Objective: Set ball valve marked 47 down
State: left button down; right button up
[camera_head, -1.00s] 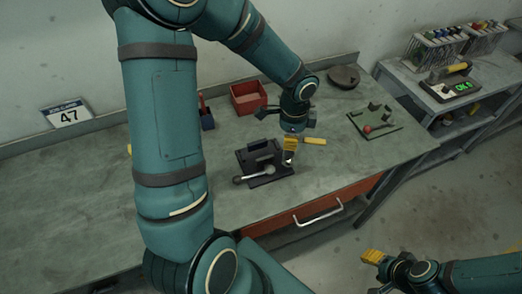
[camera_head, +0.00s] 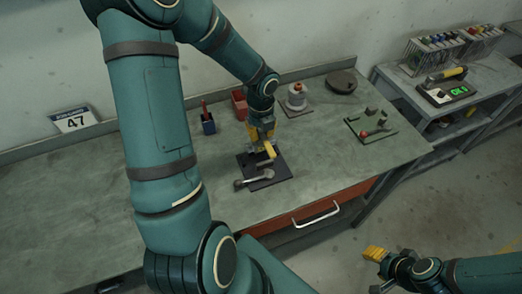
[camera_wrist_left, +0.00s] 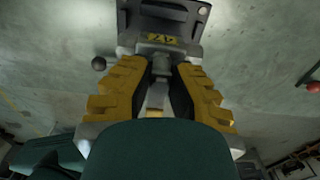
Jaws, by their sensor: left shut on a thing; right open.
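My left gripper (camera_head: 263,143) is shut over the back of a dark plate (camera_head: 282,178) on the bench. A yellow, lever-like piece (camera_head: 269,150) shows at its fingertips; I take it for the held ball valve's handle. The fingers hide most of the valve. In the left wrist view, the yellow fingers (camera_wrist_left: 160,75) close at a dark fixture (camera_wrist_left: 165,15) with a yellow label reading 47 (camera_wrist_left: 163,39). Whether the valve touches the fixture cannot be told. A grey rod with a round end (camera_head: 252,180) lies across the plate's front. My right gripper (camera_head: 375,254) is open, away from the bench.
A red bin (camera_head: 240,103) is partly behind my arm. A grey object with a red top (camera_head: 297,97) and a round dark disc (camera_head: 341,82) stand at the back. A green board (camera_head: 371,128) is at right. The bench front right is clear. A 47 sign (camera_head: 75,118) is at left.

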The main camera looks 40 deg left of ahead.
aim_at(261, 147)
pick_arm(q)
notch_tip(261, 147, down, 7)
jog(key=shift+w+b, duration=0.1)
jog(key=shift+b, duration=0.45)
jog(key=shift+r, duration=0.1)
jog(key=c, duration=1)
grip_release()
notch_tip(261, 147, up, 12)
jog(key=shift+p, duration=1.05)
